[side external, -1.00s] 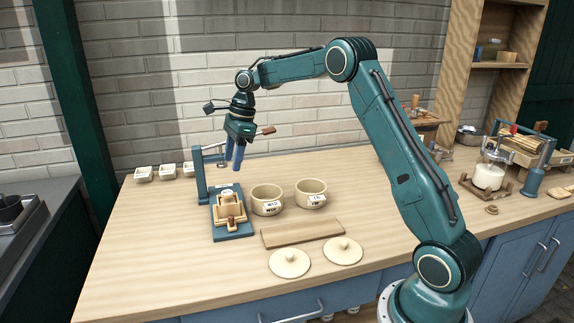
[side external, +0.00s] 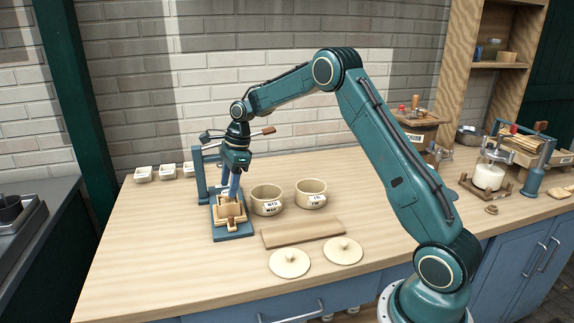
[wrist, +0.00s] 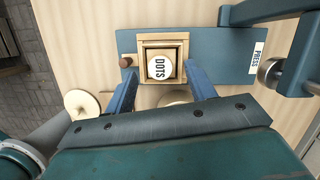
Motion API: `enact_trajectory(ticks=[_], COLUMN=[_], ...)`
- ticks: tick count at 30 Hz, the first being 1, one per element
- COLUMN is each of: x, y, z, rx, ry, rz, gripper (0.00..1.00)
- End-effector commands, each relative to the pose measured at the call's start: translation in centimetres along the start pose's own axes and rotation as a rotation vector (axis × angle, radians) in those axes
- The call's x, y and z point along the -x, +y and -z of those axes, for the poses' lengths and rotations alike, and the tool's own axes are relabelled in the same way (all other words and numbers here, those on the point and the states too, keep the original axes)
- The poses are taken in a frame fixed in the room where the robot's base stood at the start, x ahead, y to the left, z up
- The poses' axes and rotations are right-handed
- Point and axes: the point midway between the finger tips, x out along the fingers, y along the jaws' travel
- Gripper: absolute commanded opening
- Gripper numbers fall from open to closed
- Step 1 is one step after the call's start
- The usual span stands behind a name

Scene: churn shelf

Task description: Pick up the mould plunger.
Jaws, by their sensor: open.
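The mould plunger shows in the wrist view as a pale round knob (wrist: 161,68) marked DOTS, set in a square wooden mould (wrist: 145,51). The mould (side external: 230,213) sits on the blue base plate (side external: 233,236) of the press, left of centre in the side view. My gripper (wrist: 160,84) is open and empty, pointing down over the mould. Its blue fingers lie to either side of the knob in the wrist view, a little below it in the picture. In the side view my gripper (side external: 230,192) partly hides the knob. I cannot tell whether the fingertips are level with it.
The press's post (side external: 200,176) and upper arm stand close to my gripper. Two labelled crocks (side external: 267,199) stand to the right. A wooden board (side external: 302,233) and two round lids (side external: 289,263) lie in front. Small white tubs (side external: 144,174) line the back.

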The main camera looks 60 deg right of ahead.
Motion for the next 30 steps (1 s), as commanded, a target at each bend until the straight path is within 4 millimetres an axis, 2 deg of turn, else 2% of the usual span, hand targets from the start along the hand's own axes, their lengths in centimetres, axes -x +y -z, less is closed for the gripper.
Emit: enact_trajectory(ticks=[6, 22, 27, 29, 30], x=[-1.8, -1.9, -1.9, -1.9, -1.9], y=[0.0, 0.0, 0.0, 0.0, 0.0], z=[0.0, 0.0, 0.0, 0.0, 0.0], rx=[0.001, 0.0, 0.0, 0.0, 0.001], ry=[0.0, 0.0, 0.0, 0.0, 0.0], rz=[0.001, 0.001, 0.001, 0.001, 0.001], gripper=[0.55, 0.55, 0.22, 0.1, 0.07])
